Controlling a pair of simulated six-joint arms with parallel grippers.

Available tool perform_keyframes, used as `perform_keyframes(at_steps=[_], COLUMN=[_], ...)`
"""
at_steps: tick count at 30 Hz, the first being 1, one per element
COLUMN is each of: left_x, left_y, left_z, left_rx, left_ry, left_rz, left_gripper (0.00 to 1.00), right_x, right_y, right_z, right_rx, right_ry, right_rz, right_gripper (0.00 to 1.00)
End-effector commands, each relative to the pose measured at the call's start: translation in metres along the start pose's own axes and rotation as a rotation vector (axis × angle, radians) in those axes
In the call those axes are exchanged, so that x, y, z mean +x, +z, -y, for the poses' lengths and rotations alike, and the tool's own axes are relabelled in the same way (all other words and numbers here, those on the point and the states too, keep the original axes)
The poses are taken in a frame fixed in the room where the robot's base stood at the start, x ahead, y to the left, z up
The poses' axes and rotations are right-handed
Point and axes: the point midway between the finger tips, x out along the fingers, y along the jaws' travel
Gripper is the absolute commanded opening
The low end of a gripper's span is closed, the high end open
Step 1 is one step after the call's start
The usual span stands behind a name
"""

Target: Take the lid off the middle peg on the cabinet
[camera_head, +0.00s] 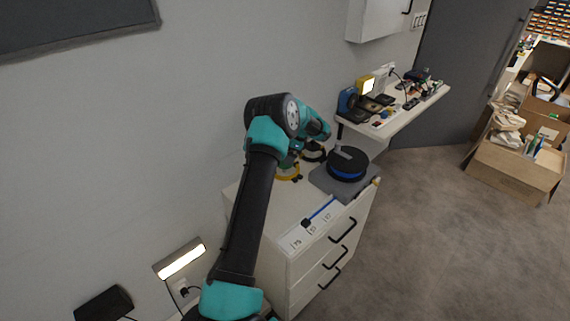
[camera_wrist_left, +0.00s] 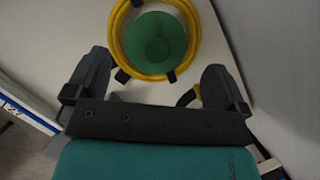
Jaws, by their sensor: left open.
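In the left wrist view a round green disc (camera_wrist_left: 155,42) with a darker round centre sits inside a yellow ring (camera_wrist_left: 188,22) with black clips; I cannot tell for sure whether the disc is the lid. My left gripper (camera_wrist_left: 156,66) is open and empty, with its fingers spread on either side of the ring's near edge. In the head view my left gripper (camera_head: 297,146) is over the back of the white cabinet (camera_head: 270,208), mostly hidden by the arm. The yellow ring (camera_head: 289,177) shows below it. My right gripper is not in view.
A black and blue round device (camera_head: 347,165) stands on a grey board (camera_head: 330,188) at the cabinet's right. A black ring (camera_head: 314,154) lies behind. A blue stick (camera_head: 321,209) lies near labels at the front. A cluttered shelf (camera_head: 402,116) is beyond; the wall is close behind.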

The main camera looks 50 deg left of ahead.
Motion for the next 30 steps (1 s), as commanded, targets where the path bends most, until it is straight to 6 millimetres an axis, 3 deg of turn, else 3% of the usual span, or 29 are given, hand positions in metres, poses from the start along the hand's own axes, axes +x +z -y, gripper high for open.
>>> perform_keyframes(at_steps=[12,28,30], left_x=[0.048,0.050,0.050], left_y=[-0.002,-0.002,-0.002], left_z=[-0.004,-0.004,-0.004], left_rx=[0.001,0.000,0.000], left_ry=[0.002,0.001,0.001], left_rz=[0.000,-0.001,-0.001], left_gripper=[1.00,1.00,0.93], right_x=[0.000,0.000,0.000], right_y=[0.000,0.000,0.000], right_z=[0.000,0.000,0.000], right_rx=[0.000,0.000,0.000], right_ry=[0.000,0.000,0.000], right_rz=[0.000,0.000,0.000], right_gripper=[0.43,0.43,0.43])
